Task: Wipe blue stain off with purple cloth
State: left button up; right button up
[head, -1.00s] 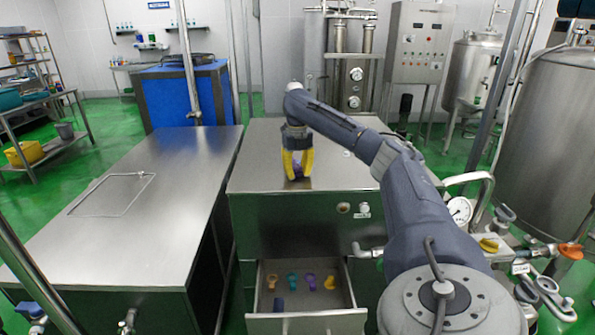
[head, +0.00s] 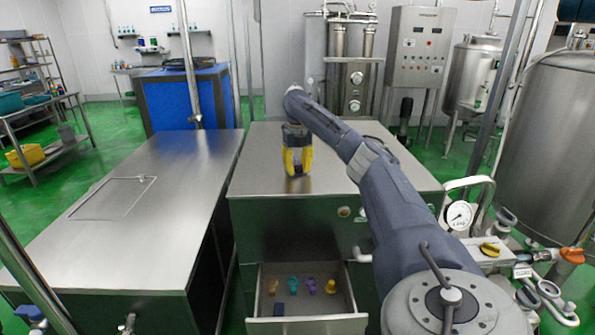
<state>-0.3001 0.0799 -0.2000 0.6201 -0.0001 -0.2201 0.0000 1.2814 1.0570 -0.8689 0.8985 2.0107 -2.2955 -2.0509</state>
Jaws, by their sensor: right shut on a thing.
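My right gripper (head: 297,164), with yellow fingers, points down at the top of the steel cabinet (head: 258,182), left of its middle. It is shut on the purple cloth (head: 297,170), of which only a small dark purple piece shows between the fingers, at or just above the steel top. No blue stain can be made out on the top; the gripper and arm hide part of the surface. My left gripper is not in view.
A long steel counter (head: 150,225) stands at the left, across a narrow gap. A pressure gauge (head: 459,215) and pipes stand at the right.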

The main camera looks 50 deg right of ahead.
aim_at(304, 186)
jog(key=shift+w+d+f, duration=0.1)
jog(key=shift+w+d, duration=0.8)
jog(key=shift+d, duration=0.1)
jog(key=shift+d, duration=0.1)
jog(key=shift+s+d, duration=0.55)
jog(key=shift+s, duration=0.15)
jog(key=shift+s+a+r, duration=0.2)
jog(key=shift+s+a, duration=1.1)
jog(key=shift+a, duration=0.2)
jog(key=shift+s+a, duration=0.1)
jog(key=shift+s+a+f, duration=0.2)
jog(key=shift+s+a, duration=1.1)
jog(key=shift+a, duration=0.2)
jog(key=shift+s+a+r, duration=0.15)
jog(key=shift+s+a, duration=1.05)
jog(key=shift+a, duration=0.25)
jog(key=shift+r, duration=3)
